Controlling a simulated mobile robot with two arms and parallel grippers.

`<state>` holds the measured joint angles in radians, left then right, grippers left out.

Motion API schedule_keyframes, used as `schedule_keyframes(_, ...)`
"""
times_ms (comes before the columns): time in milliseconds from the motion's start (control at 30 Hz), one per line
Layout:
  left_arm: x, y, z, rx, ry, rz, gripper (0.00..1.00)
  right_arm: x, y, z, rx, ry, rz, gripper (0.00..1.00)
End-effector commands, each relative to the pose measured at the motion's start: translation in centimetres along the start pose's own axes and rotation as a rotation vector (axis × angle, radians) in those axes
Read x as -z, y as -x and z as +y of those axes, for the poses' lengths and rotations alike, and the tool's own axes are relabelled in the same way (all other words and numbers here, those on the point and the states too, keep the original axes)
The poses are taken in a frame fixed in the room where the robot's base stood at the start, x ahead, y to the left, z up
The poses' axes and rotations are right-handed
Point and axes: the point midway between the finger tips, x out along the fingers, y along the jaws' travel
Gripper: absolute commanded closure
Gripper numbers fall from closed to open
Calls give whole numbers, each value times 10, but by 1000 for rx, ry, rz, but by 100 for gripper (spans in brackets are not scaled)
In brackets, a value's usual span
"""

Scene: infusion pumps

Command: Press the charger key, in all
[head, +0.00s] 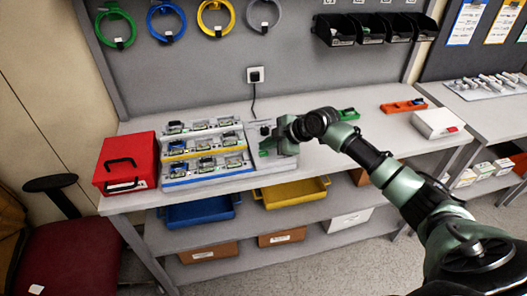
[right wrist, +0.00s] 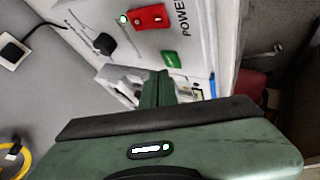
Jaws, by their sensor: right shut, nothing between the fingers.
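A light grey charger panel (head: 260,133) stands on the bench, right of the rack of pump units. In the right wrist view it carries a red key (right wrist: 149,17) beside the printed word POWER, a lit green lamp (right wrist: 123,19), a green key (right wrist: 171,59) and a black plug (right wrist: 104,43). I cannot tell from the pictures which key is the charger key. My right gripper (head: 276,143) is shut and empty over the panel. In the right wrist view its fingertips (right wrist: 158,76) are close to the green key; contact cannot be told. My left gripper is out of view.
A tiered rack of pump units (head: 205,152) stands left of the panel, beside a red case (head: 125,162). A cord runs up to the wall socket (head: 255,75). A white box (head: 437,123) and an orange tray (head: 404,105) are at the right. Blue and yellow bins (head: 293,193) sit below.

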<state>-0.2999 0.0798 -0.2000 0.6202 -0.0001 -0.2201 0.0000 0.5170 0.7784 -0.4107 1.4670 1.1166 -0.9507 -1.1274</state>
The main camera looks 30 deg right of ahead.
Motion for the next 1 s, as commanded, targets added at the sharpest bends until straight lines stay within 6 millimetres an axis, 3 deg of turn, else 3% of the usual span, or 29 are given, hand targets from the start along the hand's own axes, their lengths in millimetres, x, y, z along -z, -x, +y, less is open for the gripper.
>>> schedule_keyframes(333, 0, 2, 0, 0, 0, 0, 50, 2, 2, 2, -1, 1, 1, 100)
schedule_keyframes(800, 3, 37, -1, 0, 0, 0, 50, 24, 33, 24, -1, 1, 1, 100)
schedule_keyframes(1000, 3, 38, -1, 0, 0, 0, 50, 26, 35, 26, 0, 1, 1, 100)
